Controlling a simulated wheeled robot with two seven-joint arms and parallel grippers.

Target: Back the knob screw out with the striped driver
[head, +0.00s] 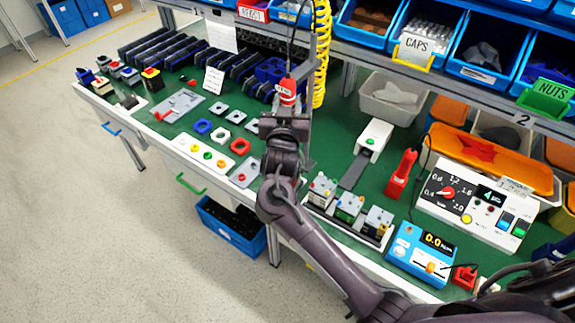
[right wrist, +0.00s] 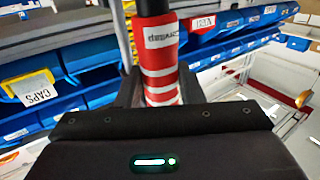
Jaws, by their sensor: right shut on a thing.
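The striped driver (head: 287,92) is red with white bands and hangs upright above the middle of the bench. My right gripper (head: 285,122) is shut on it from below, its jaws around the lower body. In the right wrist view the driver (right wrist: 160,60) stands between the jaws, its lower end hidden by the dark gripper body. The driver's tip does not show. Several small grey units in a fixture (head: 348,207) stand on the bench to the right of my gripper. The knob screw cannot be made out. My left gripper is not in view.
A control box (head: 480,203) with a red dial, a blue meter (head: 421,250) and a red holder (head: 401,173) stand to the right. A yellow coiled hose (head: 321,50) hangs behind the driver.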

